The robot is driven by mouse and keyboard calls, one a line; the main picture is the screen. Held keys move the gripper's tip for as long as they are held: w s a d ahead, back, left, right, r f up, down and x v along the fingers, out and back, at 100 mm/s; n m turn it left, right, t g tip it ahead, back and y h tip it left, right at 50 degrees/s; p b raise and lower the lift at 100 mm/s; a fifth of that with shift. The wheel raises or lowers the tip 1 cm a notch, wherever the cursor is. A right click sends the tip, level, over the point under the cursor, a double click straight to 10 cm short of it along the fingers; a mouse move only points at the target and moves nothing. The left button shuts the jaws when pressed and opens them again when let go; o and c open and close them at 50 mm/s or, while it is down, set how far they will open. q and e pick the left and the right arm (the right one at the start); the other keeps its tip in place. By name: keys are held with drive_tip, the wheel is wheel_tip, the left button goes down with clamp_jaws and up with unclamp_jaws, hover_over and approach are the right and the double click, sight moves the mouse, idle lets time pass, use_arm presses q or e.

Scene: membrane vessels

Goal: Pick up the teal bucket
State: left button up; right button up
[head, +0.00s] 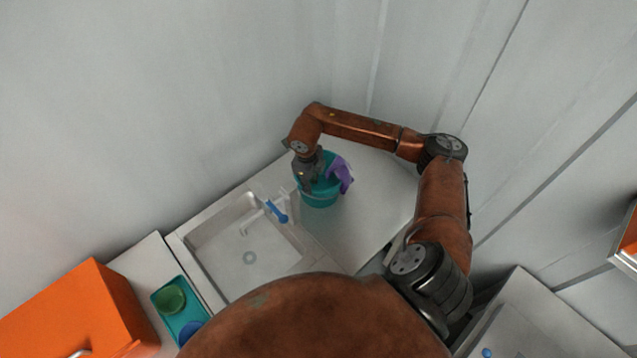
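The teal bucket (318,197) stands on the white counter just right of the sink. A purple cloth or glove-like thing (342,174) hangs over its right rim. My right gripper (309,184) points down at the bucket's left rear rim and overlaps the bucket in the head view. Its fingertips are small and dark, so I cannot tell whether they are open or closed on the rim. My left gripper is not in view.
A sink (232,262) with a blue-handled tap (277,211) lies left of the bucket. A teal tray (182,318) holds a green bowl (170,298) and a blue item (191,331). An orange box (82,318) stands at lower left. The counter right of the bucket is clear.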

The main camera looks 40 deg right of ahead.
sight(324, 194)
drive_tip(key=shift+s+f+p, duration=0.1)
drive_tip(key=shift+f+p, duration=0.5)
drive_tip(key=shift+f, duration=1.55)
clamp_jaws()
